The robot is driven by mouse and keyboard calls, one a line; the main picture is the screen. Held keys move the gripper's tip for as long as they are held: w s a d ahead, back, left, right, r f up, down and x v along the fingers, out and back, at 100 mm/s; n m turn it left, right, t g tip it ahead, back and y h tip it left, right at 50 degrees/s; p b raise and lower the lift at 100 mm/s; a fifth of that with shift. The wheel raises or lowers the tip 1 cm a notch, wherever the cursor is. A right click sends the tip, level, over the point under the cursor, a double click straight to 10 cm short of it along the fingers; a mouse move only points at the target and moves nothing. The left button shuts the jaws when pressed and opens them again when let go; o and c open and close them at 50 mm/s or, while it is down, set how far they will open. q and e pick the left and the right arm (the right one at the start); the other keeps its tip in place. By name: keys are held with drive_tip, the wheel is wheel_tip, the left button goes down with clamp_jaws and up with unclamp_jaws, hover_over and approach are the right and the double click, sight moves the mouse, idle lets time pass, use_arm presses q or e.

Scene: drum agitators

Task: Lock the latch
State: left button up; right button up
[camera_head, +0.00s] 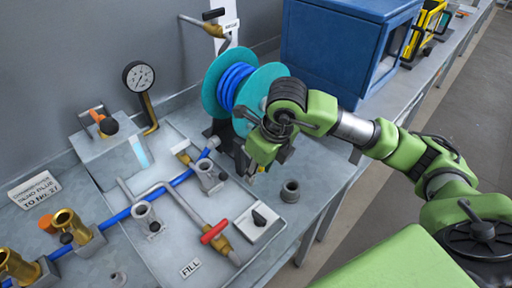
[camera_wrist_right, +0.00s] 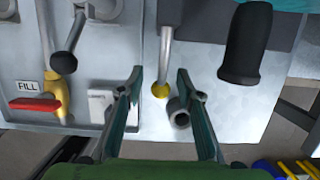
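I cannot tell for certain which part is the latch. In the wrist view, a metal rod with a yellow tip (camera_wrist_right: 161,88) shows between the fingers of my right gripper (camera_wrist_right: 158,78). The fingers are open and hold nothing. A small grey cup (camera_wrist_right: 180,112) shows just below the rod. A black handle (camera_wrist_right: 246,44) is right of the fingers. In the head view, my right gripper (camera_head: 262,166) points down beside the teal reel with blue hose (camera_head: 234,86) and hides part of the bench there. My left gripper is not in view.
The grey cup (camera_head: 290,191) stands on the bench. Left of the gripper is a panel with a red-handled valve (camera_head: 214,232), a switch plate (camera_head: 257,221) and a blue pipe (camera_head: 180,179). A pressure gauge (camera_head: 138,76) and a blue cabinet (camera_head: 335,50) stand farther back.

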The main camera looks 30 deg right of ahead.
drive_tip(key=p+v, duration=0.4)
drive_tip(key=v, duration=0.5)
drive_tip(key=shift+p, duration=0.35)
drive_tip(key=shift+s, duration=0.15)
idle(0.4)
